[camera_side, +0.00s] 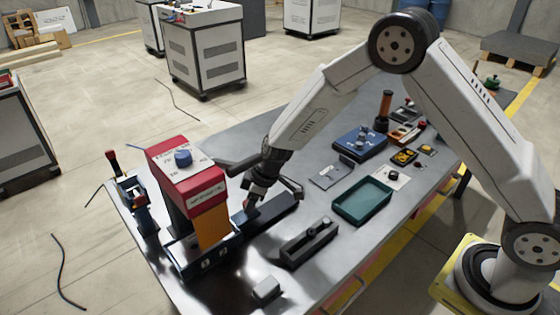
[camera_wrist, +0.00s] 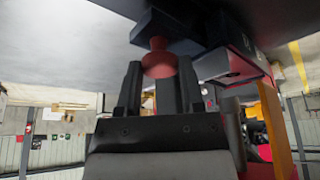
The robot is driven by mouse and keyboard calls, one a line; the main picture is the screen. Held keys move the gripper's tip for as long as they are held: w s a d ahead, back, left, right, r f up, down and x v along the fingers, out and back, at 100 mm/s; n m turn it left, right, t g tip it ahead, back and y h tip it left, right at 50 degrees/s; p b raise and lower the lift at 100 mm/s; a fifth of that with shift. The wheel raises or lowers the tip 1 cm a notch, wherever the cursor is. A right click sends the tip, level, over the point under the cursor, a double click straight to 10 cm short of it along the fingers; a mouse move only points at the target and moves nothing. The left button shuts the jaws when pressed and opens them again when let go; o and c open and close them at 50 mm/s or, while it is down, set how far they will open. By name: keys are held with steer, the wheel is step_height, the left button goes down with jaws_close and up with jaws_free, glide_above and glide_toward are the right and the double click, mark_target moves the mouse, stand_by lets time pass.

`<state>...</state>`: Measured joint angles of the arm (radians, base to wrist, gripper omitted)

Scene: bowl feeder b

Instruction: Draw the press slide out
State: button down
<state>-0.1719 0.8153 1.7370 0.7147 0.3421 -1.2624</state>
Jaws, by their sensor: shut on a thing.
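The press (camera_side: 188,160) stands at the left end of the table, with a red and white head, a blue knob on top and an orange front panel. Its dark slide (camera_side: 275,208) lies low at the base, to the right of the orange panel. In the wrist view a red knob (camera_wrist: 158,62) is fixed to a dark block (camera_wrist: 170,32), apparently the slide's end. My gripper (camera_side: 250,207) reaches down beside the press. In the wrist view my gripper (camera_wrist: 160,75) is shut on the red knob. In the side view the fingers largely hide the knob.
A dark fixture (camera_side: 310,242) and a green tray (camera_side: 363,200) lie right of the slide. A small grey block (camera_side: 267,290) is at the front. A blue box (camera_side: 360,142) and other small parts stand farther back. Bare table shows between them.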

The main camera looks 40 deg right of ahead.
steer(key=d, duration=2.1)
steer(key=shift+d, duration=0.35)
steer(key=shift+c, duration=1.6)
jaws_free()
steer(key=shift+d, duration=0.1)
steer(key=shift+o, duration=0.4)
steer(key=shift+r, duration=0.1)
steer(key=v, duration=0.7)
steer(key=shift+r, duration=0.3)
steer(key=shift+s, duration=0.2)
steer(key=s+a+r+m+h, duration=0.1)
steer(key=s+a+m, duration=0.3)
steer(key=s, duration=0.6)
steer(key=s+a+r+m+h, duration=0.2)
steer(key=s+a+m, duration=0.3)
steer(key=s, duration=0.5)
steer(key=shift+a+r+g, duration=0.3)
steer(key=shift+a+r, duration=0.05)
steer(key=shift+a, duration=0.7)
